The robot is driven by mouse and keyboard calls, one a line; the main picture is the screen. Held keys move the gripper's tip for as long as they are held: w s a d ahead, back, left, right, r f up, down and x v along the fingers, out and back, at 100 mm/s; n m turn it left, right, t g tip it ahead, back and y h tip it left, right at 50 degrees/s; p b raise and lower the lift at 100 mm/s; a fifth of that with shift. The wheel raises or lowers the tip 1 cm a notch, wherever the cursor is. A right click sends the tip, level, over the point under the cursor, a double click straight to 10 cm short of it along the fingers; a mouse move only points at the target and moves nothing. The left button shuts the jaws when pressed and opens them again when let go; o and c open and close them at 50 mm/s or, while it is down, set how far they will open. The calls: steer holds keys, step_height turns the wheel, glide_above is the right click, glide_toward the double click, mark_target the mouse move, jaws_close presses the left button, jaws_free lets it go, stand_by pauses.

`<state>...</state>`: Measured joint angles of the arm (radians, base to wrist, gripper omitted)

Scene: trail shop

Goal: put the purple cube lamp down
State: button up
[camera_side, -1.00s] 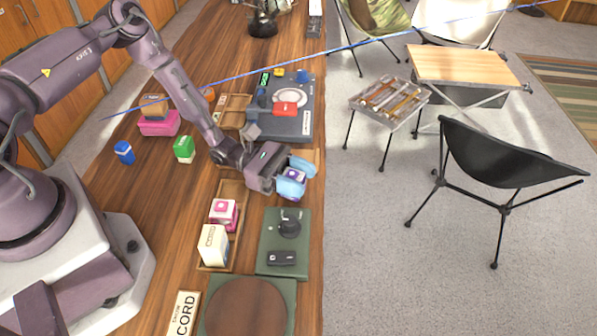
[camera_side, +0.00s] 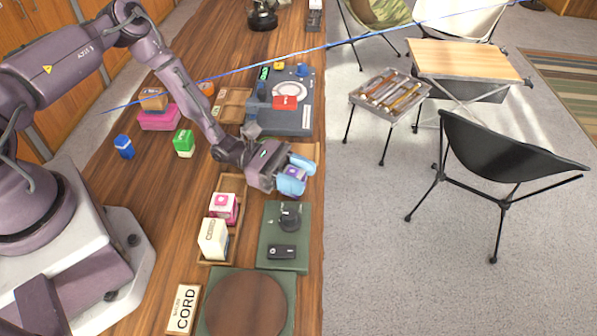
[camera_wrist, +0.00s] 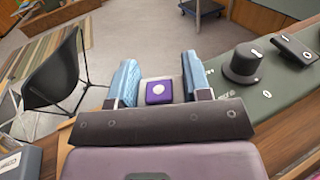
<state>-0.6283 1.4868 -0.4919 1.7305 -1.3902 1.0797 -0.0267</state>
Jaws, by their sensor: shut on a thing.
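In the side view my gripper (camera_side: 294,176) is shut on the lamp (camera_side: 296,172), near the right edge of the wooden counter (camera_side: 308,238). The fingers hide part of the lamp. I cannot tell from these views whether its underside touches anything.
A wooden tray (camera_side: 233,185) with a pink cube (camera_side: 223,207) and a cream box (camera_side: 212,240) lies nearer the front. A green panel (camera_side: 272,222) with a black knob (camera_side: 290,214) lies beside it. A grey panel (camera_side: 300,125) with a red block (camera_side: 286,103) is behind.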

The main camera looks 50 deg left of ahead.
steer(key=o, duration=1)
steer(key=shift+f, duration=0.2)
steer(key=shift+o, duration=0.2)
